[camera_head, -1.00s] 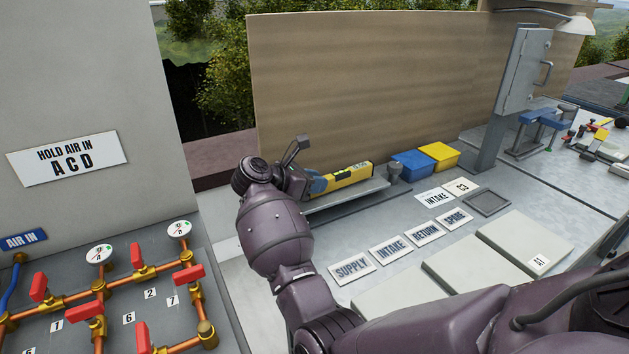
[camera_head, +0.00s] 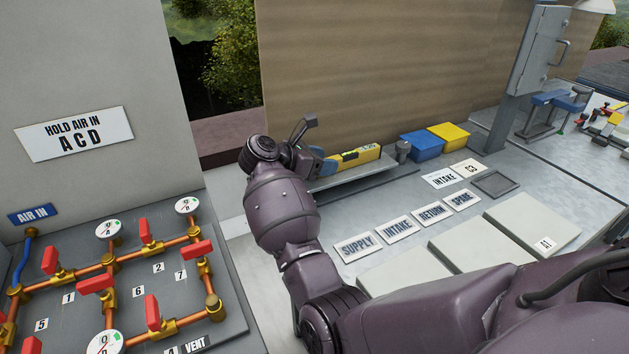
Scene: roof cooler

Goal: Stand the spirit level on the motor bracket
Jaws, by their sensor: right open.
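The yellow spirit level (camera_head: 362,155) lies along a grey ledge (camera_head: 350,182) at the foot of the brown wall, with its left end partly hidden behind my right gripper. The ledge may be the motor bracket; I cannot tell for sure. A small grey cylinder (camera_head: 402,150) stands at the ledge's right end. My right gripper (camera_head: 312,148) is open at the level's left end; whether it touches the level is not clear. My right forearm hides the ledge's near left part. My left gripper is not in view.
Blue (camera_head: 422,145) and yellow (camera_head: 449,137) bins stand right of the ledge. Label plates (camera_head: 397,228) and pale raised slabs (camera_head: 480,248) lie on the grey deck. A valve board (camera_head: 120,285) with red handles and gauges fills the lower left. A grey cabinet (camera_head: 537,50) stands at the back right.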

